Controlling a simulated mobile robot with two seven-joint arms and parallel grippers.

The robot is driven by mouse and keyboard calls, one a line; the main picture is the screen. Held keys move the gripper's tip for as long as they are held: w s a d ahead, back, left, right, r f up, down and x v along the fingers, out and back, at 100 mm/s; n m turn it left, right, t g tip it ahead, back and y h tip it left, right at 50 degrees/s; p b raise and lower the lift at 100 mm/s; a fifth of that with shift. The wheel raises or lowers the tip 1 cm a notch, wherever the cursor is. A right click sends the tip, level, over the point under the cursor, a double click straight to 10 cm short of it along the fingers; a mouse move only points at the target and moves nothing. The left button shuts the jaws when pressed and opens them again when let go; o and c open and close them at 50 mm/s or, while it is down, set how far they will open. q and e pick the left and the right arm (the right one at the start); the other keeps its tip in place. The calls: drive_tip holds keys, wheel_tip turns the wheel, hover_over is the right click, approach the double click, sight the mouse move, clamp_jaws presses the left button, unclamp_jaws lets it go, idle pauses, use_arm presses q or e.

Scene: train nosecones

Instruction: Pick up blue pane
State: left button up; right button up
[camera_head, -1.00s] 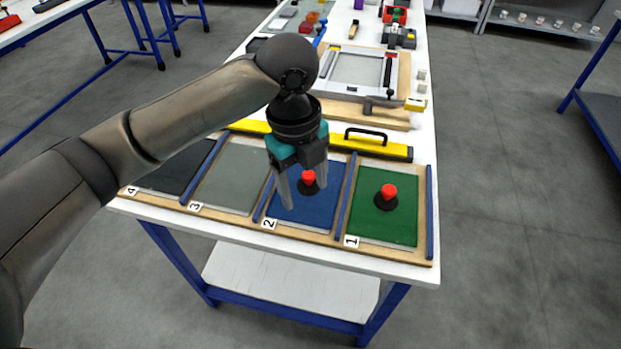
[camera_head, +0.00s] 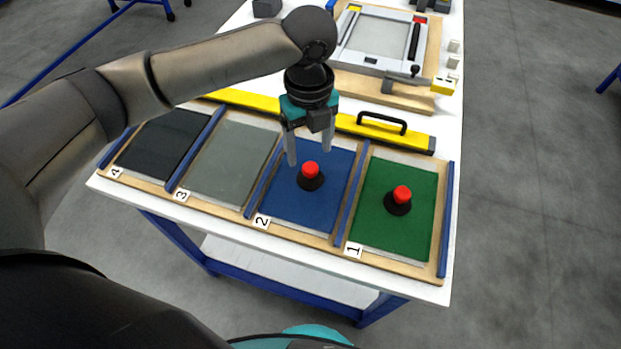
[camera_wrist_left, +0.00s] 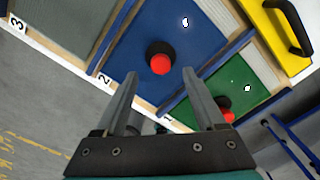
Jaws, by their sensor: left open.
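The blue pane (camera_head: 325,206) lies flat in slot 2 of the wooden rack, with a red-topped black knob (camera_head: 311,172) on it. My left gripper (camera_head: 308,158) is open and empty above the far part of the blue pane, its fingers pointing down just behind the knob in the head view. In the left wrist view the fingers (camera_wrist_left: 158,100) are spread, and the blue pane (camera_wrist_left: 190,45) with its knob (camera_wrist_left: 159,62) shows beyond them. My right gripper cannot be made out; a dark and teal part of my body fills the bottom of the head view.
A green pane (camera_head: 376,222) with a similar knob lies in slot 1. A grey pane (camera_head: 232,160) and a dark pane (camera_head: 163,142) lie in slots 3 and 4. A yellow level (camera_head: 350,124) with a black handle lies behind the rack. A framed fixture (camera_head: 383,37) stands farther back.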

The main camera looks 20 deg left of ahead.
sight(310, 166)
use_arm(q)
wheel_tip(310, 166, down, 7)
drive_tip(key=shift+s+d+r+b, duration=0.1)
drive_tip(key=shift+r+b, duration=0.1)
drive_tip(key=shift+b, duration=0.45)
drive_tip(key=shift+r, duration=0.1)
clamp_jaws()
idle(1.0)
